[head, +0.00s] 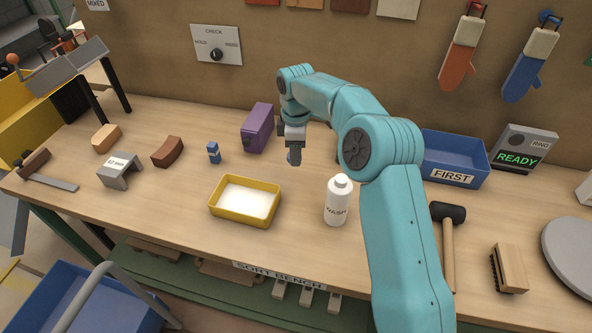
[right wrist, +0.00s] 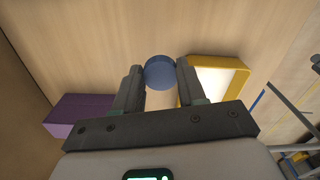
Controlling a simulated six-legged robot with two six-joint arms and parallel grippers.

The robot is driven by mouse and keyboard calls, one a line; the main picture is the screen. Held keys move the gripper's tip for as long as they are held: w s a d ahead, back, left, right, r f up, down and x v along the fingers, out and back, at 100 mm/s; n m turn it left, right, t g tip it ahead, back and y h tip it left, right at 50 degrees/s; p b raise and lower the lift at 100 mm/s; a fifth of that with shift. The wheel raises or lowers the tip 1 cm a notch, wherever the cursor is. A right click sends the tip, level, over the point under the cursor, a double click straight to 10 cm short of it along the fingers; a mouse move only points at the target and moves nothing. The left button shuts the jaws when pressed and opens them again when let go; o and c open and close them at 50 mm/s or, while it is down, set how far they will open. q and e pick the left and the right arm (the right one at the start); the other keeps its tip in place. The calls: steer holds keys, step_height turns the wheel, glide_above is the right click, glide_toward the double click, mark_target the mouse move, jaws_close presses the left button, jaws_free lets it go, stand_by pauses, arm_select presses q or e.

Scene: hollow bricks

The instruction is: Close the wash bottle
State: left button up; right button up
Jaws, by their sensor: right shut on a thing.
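The white wash bottle (head: 337,203), marked WASH, stands upright on the bench right of the yellow tray. Its short white neck shows at the top, with no separate cap visible on it. My right gripper (head: 294,160) points down behind and left of the bottle, apart from it. It is shut on a blue round cap-like piece (right wrist: 160,73), seen between the fingers in the right wrist view. In the head view only a sliver of this blue piece (head: 289,159) shows beside the fingers. Whether it touches the bench I cannot tell. My left gripper is out of view.
The yellow tray (head: 213,206) with a white inside lies left of the bottle. A purple box (head: 258,128) and a small blue item (head: 214,153) stand farther back. A blue FIRST bin (head: 455,158) and a mallet (head: 448,240) are to the right, beyond my arm.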

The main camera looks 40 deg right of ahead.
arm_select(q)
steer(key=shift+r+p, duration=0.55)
arm_select(e)
step_height(320, 180, up, 9)
steer(key=shift+r, duration=0.2)
